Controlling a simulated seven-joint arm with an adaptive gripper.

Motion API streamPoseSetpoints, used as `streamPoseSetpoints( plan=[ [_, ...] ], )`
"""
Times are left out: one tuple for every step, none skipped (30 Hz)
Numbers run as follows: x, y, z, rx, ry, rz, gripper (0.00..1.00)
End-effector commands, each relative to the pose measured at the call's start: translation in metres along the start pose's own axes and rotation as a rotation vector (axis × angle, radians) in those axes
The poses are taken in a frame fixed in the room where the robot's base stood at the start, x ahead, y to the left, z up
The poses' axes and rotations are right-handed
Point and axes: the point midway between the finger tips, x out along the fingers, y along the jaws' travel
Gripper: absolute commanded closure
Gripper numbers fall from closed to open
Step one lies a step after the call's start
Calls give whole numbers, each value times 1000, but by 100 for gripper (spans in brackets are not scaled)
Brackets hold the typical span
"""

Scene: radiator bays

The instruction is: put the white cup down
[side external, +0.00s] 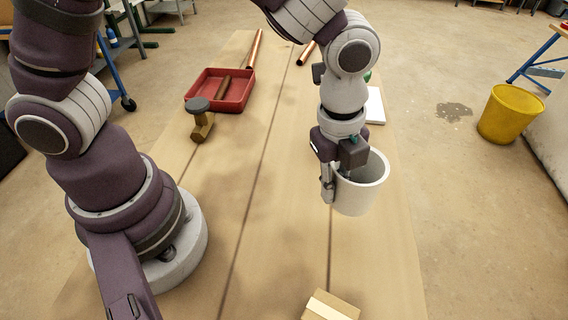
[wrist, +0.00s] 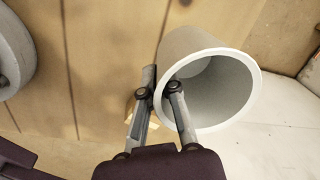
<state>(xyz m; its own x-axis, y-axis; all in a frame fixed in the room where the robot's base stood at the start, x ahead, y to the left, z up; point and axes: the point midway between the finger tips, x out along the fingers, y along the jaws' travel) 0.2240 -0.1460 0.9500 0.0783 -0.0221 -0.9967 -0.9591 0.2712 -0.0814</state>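The white cup (side external: 360,190) is at the right half of the wooden table in the side view, mouth up and nearly upright. My gripper (side external: 333,190) is at its left side. In the wrist view my gripper (wrist: 160,85) has one finger outside the white cup (wrist: 180,45) and one just inside its rim, so it is shut on the cup's wall. The cup appears to hang above the table (side external: 270,200); the gap under its base is hard to judge. The cup's inside looks empty where visible.
A cardboard box (side external: 330,307) sits at the table's near edge. The table's middle is clear. A yellow bucket (side external: 509,114) stands on the floor.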

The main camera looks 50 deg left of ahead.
Motion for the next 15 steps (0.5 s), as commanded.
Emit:
streamPoseSetpoints(
  plan=[
    [-9,-2,0,-1,2,-5,100],
    [-13,-2,1,-4,1,-5,100],
    [-16,-2,4,-13,-1,-2,100],
    [-17,-3,9,-26,-3,-1,100],
    [-17,-3,15,-42,-5,-1,100],
    [-16,-2,26,-71,-10,1,100],
    [-15,-2,36,-99,-14,3,100],
    [-13,0,47,-131,-18,4,100],
    [-9,2,64,-178,-23,6,100],
    [-7,5,77,-216,-27,6,100],
    [-4,9,91,-258,-32,7,100],
    [-1,16,109,-314,-37,8,100],
    [1,23,122,-358,-42,10,100],
    [4,30,135,-403,-46,10,100],
    [6,41,152,-465,-51,11,100]
  ],
)
